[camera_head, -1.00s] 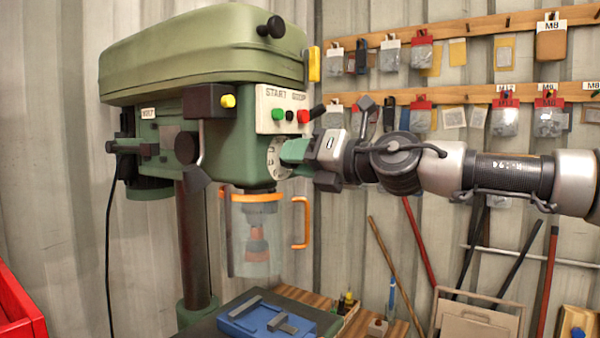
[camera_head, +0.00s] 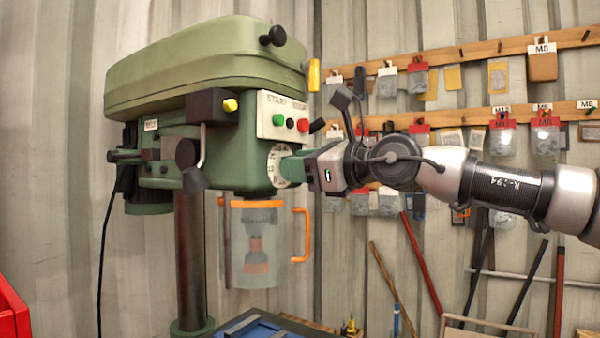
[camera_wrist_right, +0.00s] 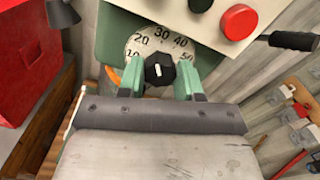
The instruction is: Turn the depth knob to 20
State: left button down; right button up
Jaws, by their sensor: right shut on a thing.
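The green drill press (camera_head: 205,75) stands left of centre in the head view. Its white depth dial (camera_head: 278,165) is on the front below the button panel, and the knob there is hidden by my gripper. In the right wrist view the dial (camera_wrist_right: 150,38) shows 10, 20, 30, 40 and 50 around the black depth knob (camera_wrist_right: 160,70). A short white mark shows on the knob, but I cannot tell which number it points to. My right gripper (camera_wrist_right: 160,82) is shut on the knob, with a green finger on either side. My left gripper is not in view.
A start/stop panel (camera_head: 284,117) with green and red buttons sits just above the dial. A clear guard (camera_head: 250,250) with an orange handle hangs below it. A red box (camera_head: 12,315) is at lower left.

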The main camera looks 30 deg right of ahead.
jog(key=n, duration=0.4)
jog(key=shift+f+n, duration=0.1)
jog(key=shift+n, duration=0.6)
jog(key=o, duration=0.9)
jog(key=shift+s, duration=0.15)
jog(key=b+v, duration=0.3)
jog(key=v, duration=0.7)
jog(key=shift+s+d+b, duration=0.2)
jog(key=shift+b, duration=0.1)
